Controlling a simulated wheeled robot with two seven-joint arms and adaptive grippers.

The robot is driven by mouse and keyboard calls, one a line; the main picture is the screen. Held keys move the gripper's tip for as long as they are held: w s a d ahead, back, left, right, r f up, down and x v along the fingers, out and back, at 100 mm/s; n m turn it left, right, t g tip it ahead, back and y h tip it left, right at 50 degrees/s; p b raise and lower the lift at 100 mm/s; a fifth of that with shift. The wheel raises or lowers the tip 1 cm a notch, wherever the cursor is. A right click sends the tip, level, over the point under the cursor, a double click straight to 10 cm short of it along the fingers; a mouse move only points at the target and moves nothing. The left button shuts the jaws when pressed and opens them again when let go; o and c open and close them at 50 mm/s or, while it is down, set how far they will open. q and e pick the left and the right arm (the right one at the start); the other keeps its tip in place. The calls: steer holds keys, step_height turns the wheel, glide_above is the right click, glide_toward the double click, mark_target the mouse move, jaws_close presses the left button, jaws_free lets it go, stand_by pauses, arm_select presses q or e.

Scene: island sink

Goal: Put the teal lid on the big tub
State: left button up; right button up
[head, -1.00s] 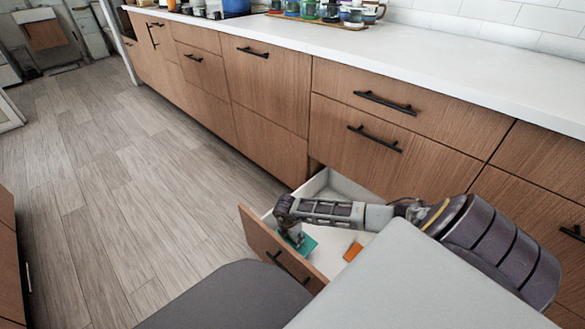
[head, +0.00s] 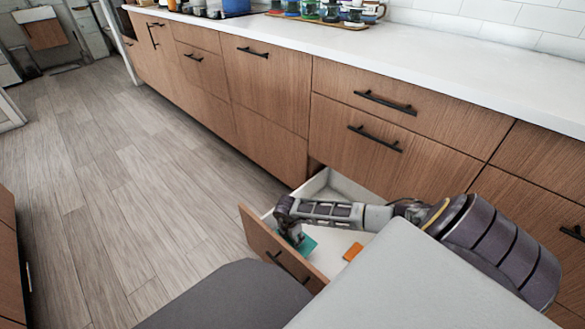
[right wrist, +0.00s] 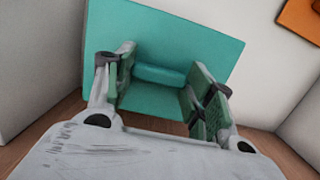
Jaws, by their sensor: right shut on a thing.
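The teal lid (head: 309,247) lies in the open drawer, partly hidden by my right gripper (head: 295,238) in the head view. In the right wrist view, the lid (right wrist: 190,38) is a flat square-edged panel with a raised handle (right wrist: 160,75). The two green-padded fingers of my right gripper (right wrist: 165,82) are on either side of that handle, shut on it. I cannot tell whether the lid is touching the drawer floor. My left gripper is not in view. I see no big tub in either view.
The open drawer (head: 263,242) has a wood front and white inside. An orange flat thing (head: 353,251) lies in it right of the lid. The white counter (head: 440,60) above carries a wooden tray (head: 318,20) with jars and mugs. The floor (head: 120,200) at left is clear.

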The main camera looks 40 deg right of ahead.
steer(key=shift+f, duration=0.15)
stand_by(0.7)
steer(key=o, duration=1)
steer(key=o, duration=0.5)
